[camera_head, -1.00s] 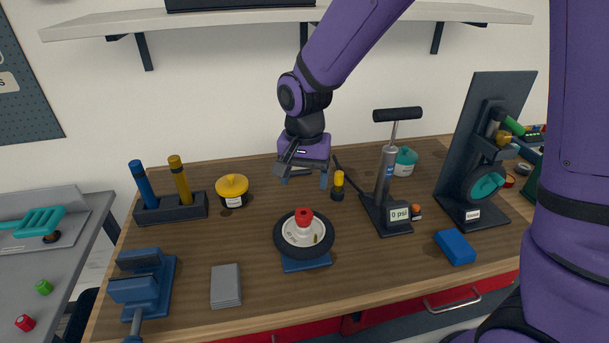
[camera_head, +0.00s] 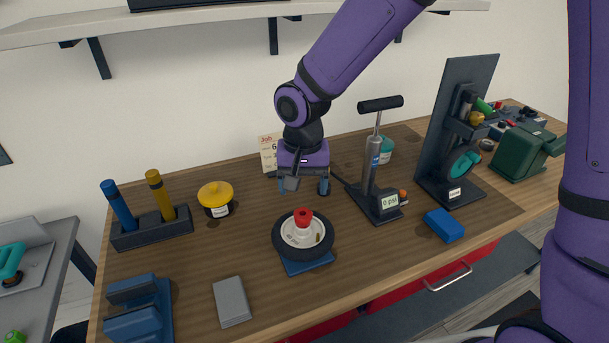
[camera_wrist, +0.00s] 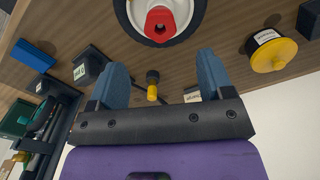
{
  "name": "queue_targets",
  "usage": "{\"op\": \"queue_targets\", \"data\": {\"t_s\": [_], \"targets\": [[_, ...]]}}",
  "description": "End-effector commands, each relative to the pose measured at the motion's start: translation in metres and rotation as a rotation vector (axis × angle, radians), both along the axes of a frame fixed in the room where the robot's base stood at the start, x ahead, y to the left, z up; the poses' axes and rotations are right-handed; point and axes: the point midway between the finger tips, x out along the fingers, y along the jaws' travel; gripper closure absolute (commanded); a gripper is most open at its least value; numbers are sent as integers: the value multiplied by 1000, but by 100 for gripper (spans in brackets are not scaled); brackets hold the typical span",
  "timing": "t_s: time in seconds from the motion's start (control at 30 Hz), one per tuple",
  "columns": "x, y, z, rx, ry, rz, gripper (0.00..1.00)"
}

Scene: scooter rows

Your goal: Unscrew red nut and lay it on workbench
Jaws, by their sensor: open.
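The red nut (camera_head: 303,217) sits at the centre of a small black-tyred wheel with a white hub (camera_head: 321,233). The wheel lies flat on a blue stand (camera_head: 308,264) on the wooden workbench (camera_head: 262,277). The nut also shows at the top of the wrist view (camera_wrist: 160,24), beyond my fingertips. My gripper (camera_head: 304,188) is open and empty. It hangs behind and above the wheel, apart from the nut. Its two blue fingers show spread in the wrist view (camera_wrist: 158,72).
A pump with a gauge (camera_head: 373,165) stands right of the wheel. A yellow-lidded pot (camera_head: 215,197) and tool holder (camera_head: 152,230) are left. A blue vise (camera_head: 140,310), grey block (camera_head: 231,301) and blue block (camera_head: 444,225) lie near the front. Bare bench surrounds the wheel's front.

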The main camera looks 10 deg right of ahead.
Motion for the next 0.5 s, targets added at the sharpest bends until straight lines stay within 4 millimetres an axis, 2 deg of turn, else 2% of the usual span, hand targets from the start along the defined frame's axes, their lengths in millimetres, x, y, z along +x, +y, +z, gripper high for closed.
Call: {"op": "queue_targets", "data": {"t_s": [0.3, 0.5], "targets": [[-1, 0, -54, -2, 4, 1, 26], [-1, 0, -77, 0, 2, 0, 26]]}}
